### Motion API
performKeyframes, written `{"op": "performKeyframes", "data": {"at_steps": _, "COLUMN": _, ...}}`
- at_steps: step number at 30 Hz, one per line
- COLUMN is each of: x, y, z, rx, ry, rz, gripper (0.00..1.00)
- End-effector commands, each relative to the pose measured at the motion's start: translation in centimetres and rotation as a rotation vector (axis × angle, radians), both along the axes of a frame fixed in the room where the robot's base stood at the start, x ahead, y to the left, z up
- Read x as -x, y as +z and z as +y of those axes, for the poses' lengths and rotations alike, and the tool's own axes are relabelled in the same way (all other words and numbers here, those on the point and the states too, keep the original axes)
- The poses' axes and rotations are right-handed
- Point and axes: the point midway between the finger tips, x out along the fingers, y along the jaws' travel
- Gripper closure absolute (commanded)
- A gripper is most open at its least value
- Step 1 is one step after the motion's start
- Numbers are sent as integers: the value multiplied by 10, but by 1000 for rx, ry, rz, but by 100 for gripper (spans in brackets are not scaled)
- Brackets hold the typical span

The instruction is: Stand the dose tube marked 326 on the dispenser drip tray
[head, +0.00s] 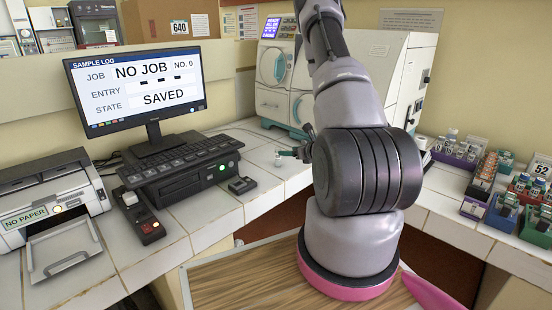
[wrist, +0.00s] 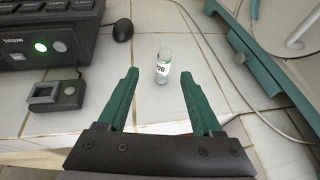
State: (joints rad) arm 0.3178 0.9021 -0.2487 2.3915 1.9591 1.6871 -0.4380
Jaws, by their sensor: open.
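A small clear tube (wrist: 162,70) with a white label stands upright on the white tiled counter in the wrist view. Its label shows digits ending in 26; the first is partly unclear. My gripper (wrist: 159,74) is open, with one green finger on each side of the tube in the picture. I see gaps on both sides and no contact; I cannot tell whether the tube is fully between the fingers in depth. In the head view, my gripper (head: 300,150) is small and partly hidden by my arm. I cannot clearly identify the dispenser drip tray in either view.
A black box (wrist: 45,35), a small grey device (wrist: 56,95) and a mouse (wrist: 122,30) are left of the tube. A teal frame (wrist: 265,65) and cable are right. The monitor (head: 138,85) reads SAVED. Racks of small containers (head: 500,185) stand on the right counter.

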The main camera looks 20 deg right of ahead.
Motion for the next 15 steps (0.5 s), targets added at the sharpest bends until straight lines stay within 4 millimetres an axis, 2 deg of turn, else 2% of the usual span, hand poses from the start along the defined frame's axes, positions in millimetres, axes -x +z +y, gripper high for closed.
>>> {"op": "performKeyframes", "data": {"at_steps": 2, "x": -5, "y": -6, "z": -2, "rx": 2, "ry": -10, "rz": 3, "gripper": 33}}
{"op": "performKeyframes", "data": {"at_steps": 9, "x": -39, "y": -20, "z": 4, "rx": 2, "ry": -8, "rz": 2, "gripper": 33}}
{"op": "performKeyframes", "data": {"at_steps": 15, "x": -53, "y": -26, "z": 5, "rx": 1, "ry": -9, "rz": 3, "gripper": 33}}
